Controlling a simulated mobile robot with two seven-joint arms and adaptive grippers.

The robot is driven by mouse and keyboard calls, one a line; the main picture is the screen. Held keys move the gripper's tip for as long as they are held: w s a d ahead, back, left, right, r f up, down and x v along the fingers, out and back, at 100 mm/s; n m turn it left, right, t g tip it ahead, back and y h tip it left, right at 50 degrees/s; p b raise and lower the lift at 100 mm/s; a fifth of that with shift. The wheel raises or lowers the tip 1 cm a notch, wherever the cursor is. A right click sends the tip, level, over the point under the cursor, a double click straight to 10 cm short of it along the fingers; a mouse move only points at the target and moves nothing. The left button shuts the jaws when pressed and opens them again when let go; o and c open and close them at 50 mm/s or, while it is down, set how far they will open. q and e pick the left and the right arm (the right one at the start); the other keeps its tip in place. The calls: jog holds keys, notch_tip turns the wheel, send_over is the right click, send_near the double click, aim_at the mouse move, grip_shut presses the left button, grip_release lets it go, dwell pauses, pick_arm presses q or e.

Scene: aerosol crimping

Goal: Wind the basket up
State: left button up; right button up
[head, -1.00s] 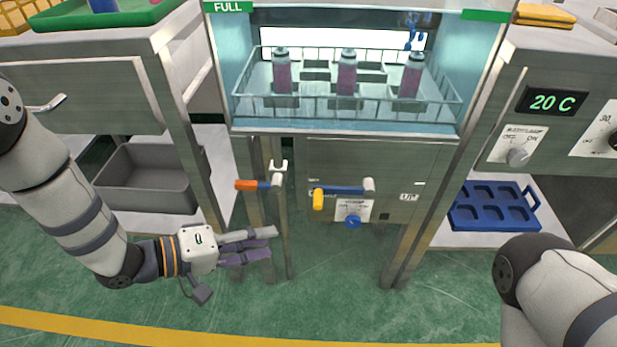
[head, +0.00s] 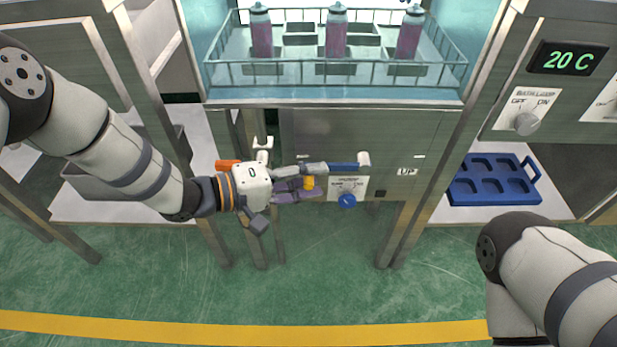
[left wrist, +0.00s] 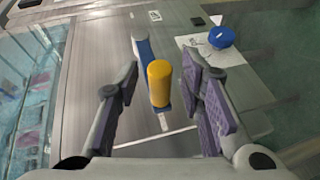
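The wire basket (head: 440,87) sits in the glass-walled bath at the top of the head view and holds three pink cans (head: 336,35). Below it, the crank has a blue arm (head: 343,167) and a yellow knob (head: 308,183). In the left wrist view the yellow knob (left wrist: 160,84) stands between my two fingers, with the blue arm (left wrist: 144,52) behind it. My left gripper (head: 320,179) is open around the knob, with gaps visible on both sides. My right gripper is out of view; only my right arm shows.
An orange-handled lever (head: 227,165) is beside my left gripper. A blue dial (head: 347,200) is just below the crank, and an "UP" label (head: 407,171) is to its right. A blue tray (head: 490,180) lies on the right shelf. A grey bin (head: 90,185) is at left.

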pick_arm(q)
grip_shut()
